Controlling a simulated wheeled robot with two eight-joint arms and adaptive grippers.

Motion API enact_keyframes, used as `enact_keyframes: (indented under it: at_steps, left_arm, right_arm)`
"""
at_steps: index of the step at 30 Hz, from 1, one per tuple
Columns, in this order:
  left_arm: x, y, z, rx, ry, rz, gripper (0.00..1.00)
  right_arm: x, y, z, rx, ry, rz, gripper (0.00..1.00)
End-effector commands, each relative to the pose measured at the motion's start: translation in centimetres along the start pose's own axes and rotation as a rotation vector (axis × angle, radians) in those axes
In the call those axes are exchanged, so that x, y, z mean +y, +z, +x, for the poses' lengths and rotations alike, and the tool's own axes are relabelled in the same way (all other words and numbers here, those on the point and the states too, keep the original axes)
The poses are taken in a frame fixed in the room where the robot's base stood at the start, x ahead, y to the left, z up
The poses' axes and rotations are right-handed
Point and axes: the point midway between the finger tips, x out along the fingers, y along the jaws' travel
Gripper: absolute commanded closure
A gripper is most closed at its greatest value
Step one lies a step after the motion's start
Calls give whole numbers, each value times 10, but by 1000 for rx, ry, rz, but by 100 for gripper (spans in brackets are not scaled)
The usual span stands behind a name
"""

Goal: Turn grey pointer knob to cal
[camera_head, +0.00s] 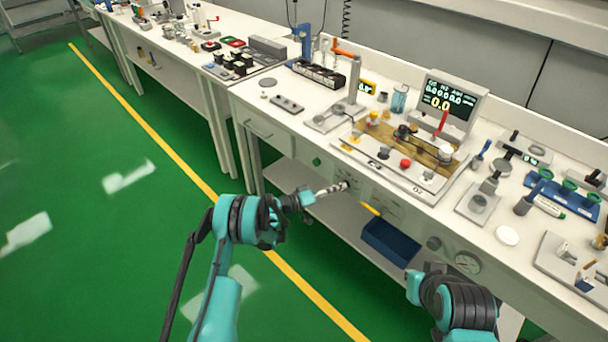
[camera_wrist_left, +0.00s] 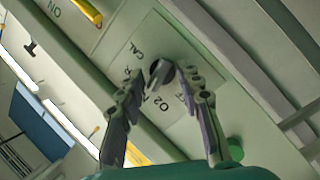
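The grey pointer knob (camera_wrist_left: 160,73) sits on a pale plate (camera_wrist_left: 178,50) on the bench's front face in the left wrist view. The plate has dark lettering around the knob; "CAL" and "O2" are readable, the rest is partly covered by a finger. The knob's light grey pointer bar slants toward the lower left of that picture. My left gripper (camera_wrist_left: 162,78) is open, its fingertips on either side of the knob with small gaps visible; contact cannot be told. In the head view my left gripper (camera_head: 343,187) reaches the bench front and hides the knob.
A yellow lever (camera_head: 371,209) and a blue bin (camera_head: 391,242) are right of my left gripper, with a round gauge (camera_head: 467,262) farther right. The benchtop (camera_head: 262,108) is crowded; the green floor is clear.

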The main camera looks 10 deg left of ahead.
Motion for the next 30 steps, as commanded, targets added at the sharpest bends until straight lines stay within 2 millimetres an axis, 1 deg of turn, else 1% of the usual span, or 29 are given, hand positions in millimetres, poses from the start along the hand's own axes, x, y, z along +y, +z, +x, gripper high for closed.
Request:
enact_keyframes:
  at_steps: [1, 3, 12, 14, 18, 24, 30]
  left_arm:
    - [-3, 1, 0, 18, 26, -83, 66]
    - [0, -3, -20, 19, 16, -65, 66]
    - [0, -1, -83, 17, 15, -60, 66]
    - [10, -10, -75, -5, -10, -59, 66]
    - [28, -26, -71, -39, -67, -56, 66]
    - [56, -45, -69, -85, -146, -49, 66]
    - [85, -59, -72, -125, -226, -41, 66]
  right_arm:
    - [0, 0, 0, 0, 0, 0, 100]
    - [0, -5, -7, 0, 0, 0, 100]
    - [0, -16, -23, 0, 0, 0, 100]
    - [0, -15, -22, 0, 0, 0, 100]
    - [0, -16, -23, 0, 0, 0, 100]
    - [0, -18, -26, 0, 0, 0, 100]
    - [0, -20, -28, 0, 0, 0, 100]
